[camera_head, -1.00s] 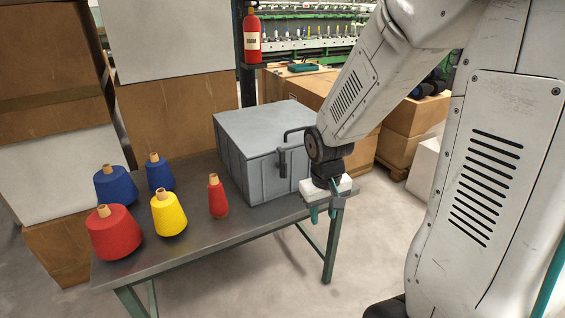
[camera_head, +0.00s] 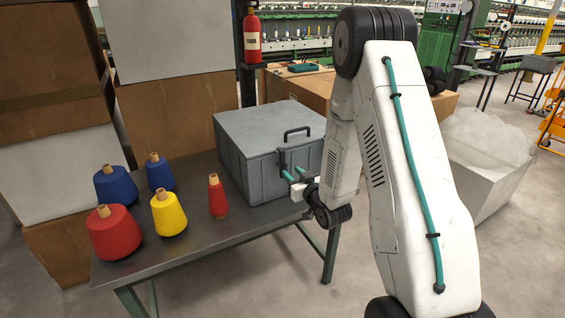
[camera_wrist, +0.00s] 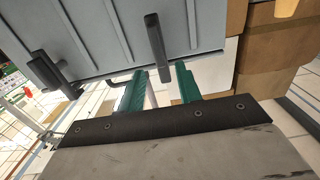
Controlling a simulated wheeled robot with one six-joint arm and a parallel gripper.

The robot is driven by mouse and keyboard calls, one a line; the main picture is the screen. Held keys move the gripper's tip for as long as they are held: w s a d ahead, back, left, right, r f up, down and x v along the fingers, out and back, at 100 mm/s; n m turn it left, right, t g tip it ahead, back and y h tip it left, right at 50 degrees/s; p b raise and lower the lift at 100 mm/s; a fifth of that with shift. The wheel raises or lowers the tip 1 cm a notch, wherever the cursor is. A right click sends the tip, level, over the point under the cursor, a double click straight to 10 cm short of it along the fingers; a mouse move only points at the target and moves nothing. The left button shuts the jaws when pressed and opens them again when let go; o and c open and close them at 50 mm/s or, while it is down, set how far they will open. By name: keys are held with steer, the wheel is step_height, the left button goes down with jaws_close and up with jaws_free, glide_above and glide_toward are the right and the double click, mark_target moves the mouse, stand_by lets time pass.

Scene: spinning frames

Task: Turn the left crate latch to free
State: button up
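The grey crate (camera_head: 265,150) stands on the table, with a dark handle (camera_head: 298,132) on its lid. Its dark left latch (camera_head: 282,160) shows on the front face. In the wrist view this latch (camera_wrist: 157,36) is a dark bar standing out from the crate's ribbed face. A second dark latch (camera_wrist: 48,72) is at the left there; my arm hides it in the head view. My gripper (camera_head: 292,175) is before the crate front, close to the left latch.
Several yarn cones, among them a red one (camera_head: 217,196) and a yellow one (camera_head: 168,213), stand on the table (camera_head: 200,240) left of the crate. Cardboard boxes (camera_head: 180,110) are stacked behind. The floor before the table is clear.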

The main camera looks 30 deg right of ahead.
mark_target(286, 165)
steer(key=shift+w+r, duration=0.2)
steer(key=shift+r, duration=0.1)
steer(key=shift+w, duration=0.35)
steer(key=w, duration=0.6)
steer(key=shift+w, duration=0.4)
jaws_close()
